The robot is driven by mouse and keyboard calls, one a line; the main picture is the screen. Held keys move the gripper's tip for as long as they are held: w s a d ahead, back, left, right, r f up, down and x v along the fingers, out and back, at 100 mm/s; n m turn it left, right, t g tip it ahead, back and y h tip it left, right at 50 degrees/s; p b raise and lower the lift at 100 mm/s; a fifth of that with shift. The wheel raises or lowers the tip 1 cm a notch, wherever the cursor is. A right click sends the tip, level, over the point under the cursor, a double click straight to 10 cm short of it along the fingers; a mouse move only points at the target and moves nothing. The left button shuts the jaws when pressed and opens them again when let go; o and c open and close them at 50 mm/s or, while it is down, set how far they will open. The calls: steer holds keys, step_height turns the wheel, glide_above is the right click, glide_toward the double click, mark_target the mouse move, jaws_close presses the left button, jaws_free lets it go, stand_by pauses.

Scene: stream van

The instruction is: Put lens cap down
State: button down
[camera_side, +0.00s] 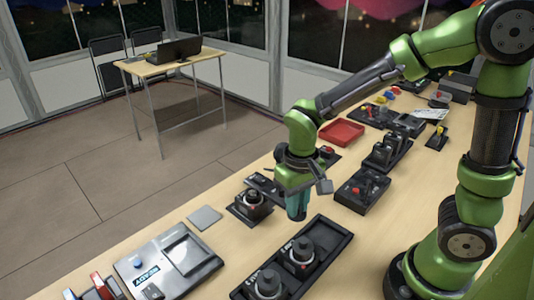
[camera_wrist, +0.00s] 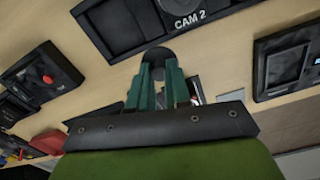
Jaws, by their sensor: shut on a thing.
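My gripper (camera_side: 297,212) is pointing down above the wooden table, in the gap between the black two-slot tray and the small black camera stand. In the wrist view its green fingers (camera_wrist: 158,75) are closed on a dark round disc, the lens cap (camera_wrist: 158,54), which shows just beyond the fingertips. The cap cannot be made out in the side view. In the wrist view, bare table surrounds the cap, and a black panel marked CAM 2 (camera_wrist: 187,22) lies just beyond it. I cannot tell how high the cap is above the table.
A camera-like unit (camera_side: 251,205) stands to the left, near a grey square plate (camera_side: 204,217). A console (camera_side: 168,262) reads READY. A red tray (camera_side: 341,132) lies behind.

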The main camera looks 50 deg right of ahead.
steer(key=w+a+f, duration=0.1)
steer(key=w, duration=0.1)
steer(key=w+a+f, duration=0.3)
steer(key=w+a, duration=0.1)
steer(key=shift+f, duration=0.15)
glide_above(204, 217)
steer(key=shift+f+m, duration=0.4)
steer(key=shift+f, duration=1.9)
steer(key=shift+f, duration=0.15)
steer(key=c, duration=1.1)
jaws_free()
